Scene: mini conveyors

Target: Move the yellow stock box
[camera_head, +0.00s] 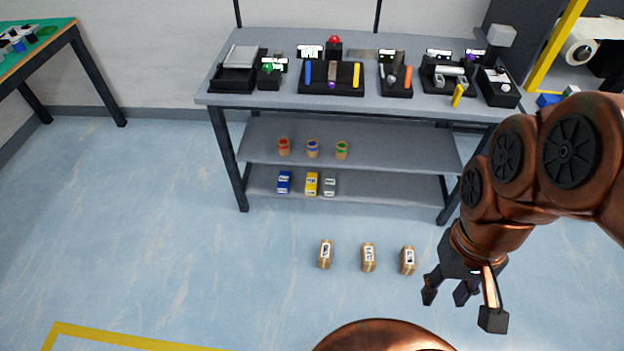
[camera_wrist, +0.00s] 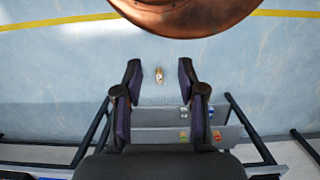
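The yellow stock box (camera_head: 311,184) stands on the lowest shelf of the workbench in the head view. It is between a blue box (camera_head: 284,182) and a grey-white box (camera_head: 330,186). My gripper (camera_head: 461,304) is at the lower right of the head view, in front of the bench and well apart from the yellow box. Its fingers are spread and hold nothing. The wrist view also shows the open gripper (camera_wrist: 159,76), with floor between its fingertips. I cannot make out the yellow box in the wrist view; the gripper hides part of the shelves.
Three cardboard boxes, left (camera_head: 326,254), middle (camera_head: 368,257) and right (camera_head: 408,260), stand on the floor before the bench. Several cups are on the middle shelf (camera_head: 395,156). The workbench top (camera_head: 420,110) holds trays and parts. Floor at left is clear.

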